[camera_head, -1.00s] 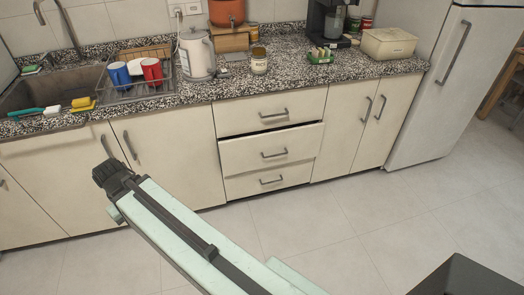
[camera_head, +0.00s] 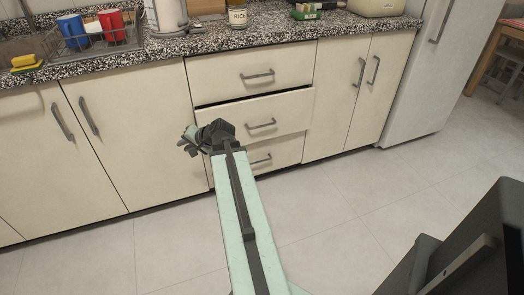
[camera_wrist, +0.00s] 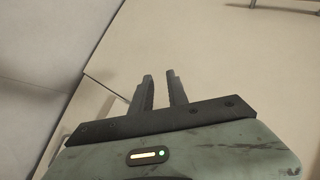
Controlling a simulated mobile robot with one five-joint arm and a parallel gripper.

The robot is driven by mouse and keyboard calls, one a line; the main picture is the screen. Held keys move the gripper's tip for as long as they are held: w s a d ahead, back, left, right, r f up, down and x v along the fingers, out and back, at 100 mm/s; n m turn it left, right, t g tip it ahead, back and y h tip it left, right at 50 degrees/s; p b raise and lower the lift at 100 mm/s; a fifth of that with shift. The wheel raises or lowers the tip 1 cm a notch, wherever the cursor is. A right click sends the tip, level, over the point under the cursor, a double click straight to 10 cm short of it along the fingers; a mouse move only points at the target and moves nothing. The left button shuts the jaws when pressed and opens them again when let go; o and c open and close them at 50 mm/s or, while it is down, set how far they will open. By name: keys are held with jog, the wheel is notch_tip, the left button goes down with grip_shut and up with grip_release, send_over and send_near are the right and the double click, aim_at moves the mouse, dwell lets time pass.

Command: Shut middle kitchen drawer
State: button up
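The middle kitchen drawer (camera_head: 285,112) is a cream front with a grey bar handle (camera_head: 261,124). It stands slightly out, with a dark gap along its top edge. My gripper (camera_head: 187,142) is left of the drawer's left edge in the head view, in front of the neighbouring cabinet door. In the wrist view my gripper's two fingers (camera_wrist: 161,88) are a little apart with nothing between them. A cream front (camera_wrist: 225,55) fills much of that view; I cannot tell for certain which one it is.
The top drawer (camera_head: 290,68) looks flush, and the bottom drawer (camera_head: 285,152) is partly hidden by my arm. Cabinet doors (camera_head: 135,130) flank the drawers. The speckled counter (camera_head: 270,33) is above, the fridge (camera_head: 415,80) at right. The tiled floor (camera_head: 330,215) is clear in front.

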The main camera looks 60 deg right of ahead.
jog(key=s+d+f+m+t+h+b, duration=0.1)
jog(key=s+d+f+m+h+b, duration=0.3)
jog(key=d, duration=0.5)
jog(key=s+d+f+m+t+h+b, duration=0.1)
jog(key=s+d+m+b, duration=0.15)
jog(key=s+d, duration=0.45)
jog(key=m+h+b, duration=0.4)
jog(key=m+h, duration=0.1)
send_near(263, 126)
jog(key=x, duration=0.3)
jog(key=b+x, duration=0.1)
jog(key=x, duration=0.6)
jog(key=shift+w+d+f, duration=0.2)
jog(key=shift+y, duration=0.3)
grip_shut()
jog(key=shift+w+a, duration=0.1)
